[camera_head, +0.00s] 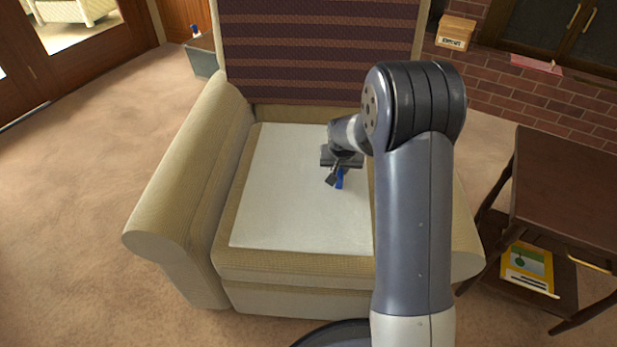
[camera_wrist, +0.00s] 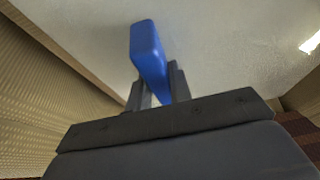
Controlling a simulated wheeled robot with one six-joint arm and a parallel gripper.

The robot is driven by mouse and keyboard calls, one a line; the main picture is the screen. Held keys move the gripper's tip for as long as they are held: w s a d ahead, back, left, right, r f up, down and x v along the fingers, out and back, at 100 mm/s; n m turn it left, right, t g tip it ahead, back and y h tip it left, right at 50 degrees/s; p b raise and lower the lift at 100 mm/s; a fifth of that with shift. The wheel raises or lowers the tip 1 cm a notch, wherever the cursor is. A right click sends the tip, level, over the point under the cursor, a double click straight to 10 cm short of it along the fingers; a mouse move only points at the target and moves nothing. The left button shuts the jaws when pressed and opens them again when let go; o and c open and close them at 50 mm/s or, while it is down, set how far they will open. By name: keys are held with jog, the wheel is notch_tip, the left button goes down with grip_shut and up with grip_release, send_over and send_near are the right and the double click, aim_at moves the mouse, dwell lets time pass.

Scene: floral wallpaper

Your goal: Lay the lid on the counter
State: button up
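My gripper (camera_head: 335,180) is over the white flat slab (camera_head: 280,200) on the armchair's seat. Its fingers are closed on a small blue block-like thing (camera_head: 340,179). In the wrist view the blue thing (camera_wrist: 148,48) stands out between my two dark fingers (camera_wrist: 158,88). I cannot tell whether this blue thing is the lid. I cannot tell whether it touches the slab. No counter is plainly recognisable.
The beige armchair's left arm (camera_head: 190,160) and striped backrest (camera_head: 315,45) rise around the slab. A dark side table (camera_head: 565,190) stands at the right, with a yellow book (camera_head: 528,268) on its lower shelf. The left side of the slab is clear.

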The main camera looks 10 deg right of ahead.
grip_shut()
jog(key=shift+r, duration=0.1)
dwell(0.3)
